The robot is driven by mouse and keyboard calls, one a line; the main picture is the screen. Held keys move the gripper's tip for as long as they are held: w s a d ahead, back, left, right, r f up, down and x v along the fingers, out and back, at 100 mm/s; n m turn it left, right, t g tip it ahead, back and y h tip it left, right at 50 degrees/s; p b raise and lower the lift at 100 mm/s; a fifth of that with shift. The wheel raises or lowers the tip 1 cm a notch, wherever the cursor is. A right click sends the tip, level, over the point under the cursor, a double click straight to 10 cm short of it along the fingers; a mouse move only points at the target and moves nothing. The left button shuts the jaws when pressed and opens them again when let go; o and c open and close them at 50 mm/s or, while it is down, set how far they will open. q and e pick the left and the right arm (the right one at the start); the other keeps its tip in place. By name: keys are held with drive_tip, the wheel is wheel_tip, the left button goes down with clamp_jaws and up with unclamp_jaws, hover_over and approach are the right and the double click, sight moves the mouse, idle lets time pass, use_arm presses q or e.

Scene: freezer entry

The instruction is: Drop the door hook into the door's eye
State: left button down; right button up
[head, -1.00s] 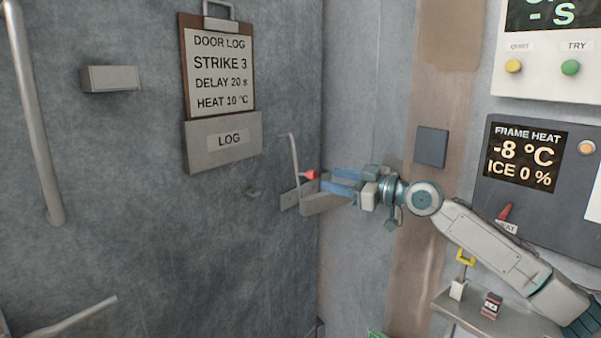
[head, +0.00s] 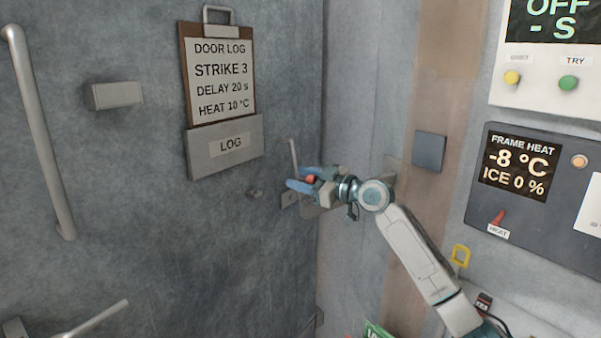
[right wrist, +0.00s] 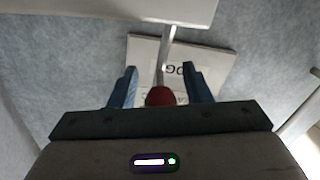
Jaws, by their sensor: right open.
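The door hook (head: 293,153) is a thin pale rod with a red knob, standing upright near the corner where the door meets the wall. The door's eye (head: 255,193) looks like a small grey fitting on the door, left of the hook. My right gripper (head: 298,178) is open, with its blue fingers on either side of the red knob. In the right wrist view, the knob (right wrist: 160,96) sits between the open fingers and the rod (right wrist: 165,58) runs up from it. The hook's lower mount is partly hidden by the gripper. My left gripper is not in view.
A LOG box (head: 225,147) and clipboard (head: 218,75) hang on the door above the eye. A long handle (head: 42,130) is at the left. The heat panel (head: 530,185) and a yellow-handled item (head: 461,254) are at the right, near my right arm.

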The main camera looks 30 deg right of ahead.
drive_tip(key=shift+w+a, duration=0.15)
drive_tip(key=shift+w, duration=0.25)
clamp_jaws()
